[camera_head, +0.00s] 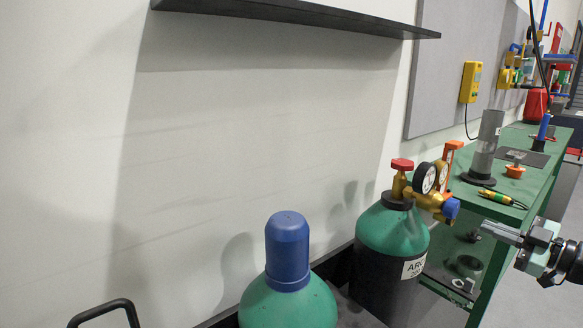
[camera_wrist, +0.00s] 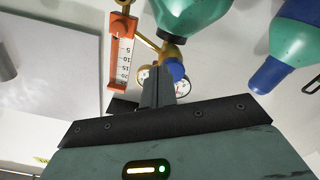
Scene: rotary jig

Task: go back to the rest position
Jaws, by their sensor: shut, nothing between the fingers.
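My gripper (camera_head: 490,229) is at the right edge of the head view, its fingers pointing left toward the gas cylinder with the regulator. The fingers are shut and nothing shows between them. In the wrist view my gripper (camera_wrist: 158,78) appears in the middle, its fingertips in front of the regulator's gauges in the picture. The head view shows a gap between the fingers and the regulator (camera_head: 428,185). The regulator has a red knob, round gauges, a blue fitting and an orange flowmeter (camera_head: 450,158), which also shows in the wrist view (camera_wrist: 121,55).
A green cylinder with the regulator (camera_head: 390,230) and a blue-capped cylinder (camera_head: 287,300) stand by the wall. A green workbench (camera_head: 535,180) behind my gripper carries a grey tube (camera_head: 486,140) and small tools. A dark shelf (camera_head: 300,14) hangs above.

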